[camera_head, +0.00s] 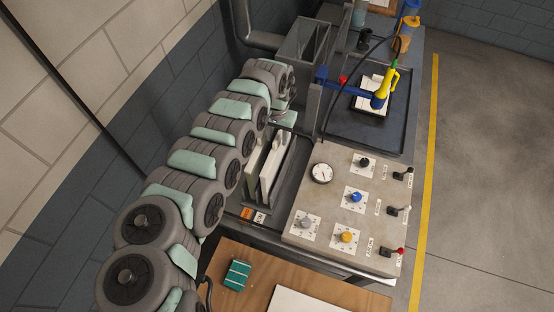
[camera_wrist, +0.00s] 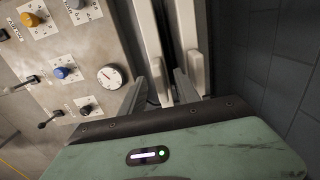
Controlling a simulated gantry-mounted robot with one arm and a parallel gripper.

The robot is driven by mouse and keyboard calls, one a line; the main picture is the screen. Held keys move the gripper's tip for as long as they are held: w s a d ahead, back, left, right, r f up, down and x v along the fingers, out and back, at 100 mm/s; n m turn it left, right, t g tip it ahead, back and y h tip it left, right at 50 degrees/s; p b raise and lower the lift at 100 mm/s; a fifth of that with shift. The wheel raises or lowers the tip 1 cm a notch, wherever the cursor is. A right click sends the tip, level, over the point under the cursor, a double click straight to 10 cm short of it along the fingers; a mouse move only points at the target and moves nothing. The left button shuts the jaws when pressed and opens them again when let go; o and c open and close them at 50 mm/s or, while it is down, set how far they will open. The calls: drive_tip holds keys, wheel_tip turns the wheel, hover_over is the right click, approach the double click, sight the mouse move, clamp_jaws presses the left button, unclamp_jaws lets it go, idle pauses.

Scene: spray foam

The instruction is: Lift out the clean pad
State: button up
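Two pale upright pads stand side by side in a slotted holder in the head view, a left pad (camera_head: 251,182) and a right pad (camera_head: 270,165). An orange label (camera_head: 246,213) and a white label (camera_head: 260,217) sit at the holder's front; their print is too small to read. In the wrist view, the pad nearer the control panel (camera_wrist: 149,40) lies between the fingers of my gripper (camera_wrist: 159,76), seemingly without contact. The other pad (camera_wrist: 191,40) is just right of the right finger. My gripper is open; its fingertips are not clear in the head view.
The control panel (camera_head: 335,217) with knobs, levers and a gauge (camera_head: 321,173) stands right beside the holder. A black tray (camera_head: 388,125) holds a yellow-handled tool (camera_head: 385,90). A wooden table (camera_head: 218,262) carries a teal block (camera_head: 237,275). A dark wall (camera_wrist: 282,55) rises behind.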

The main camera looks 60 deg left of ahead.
drive_tip(key=shift+f, duration=0.35)
clamp_jaws()
idle(1.2)
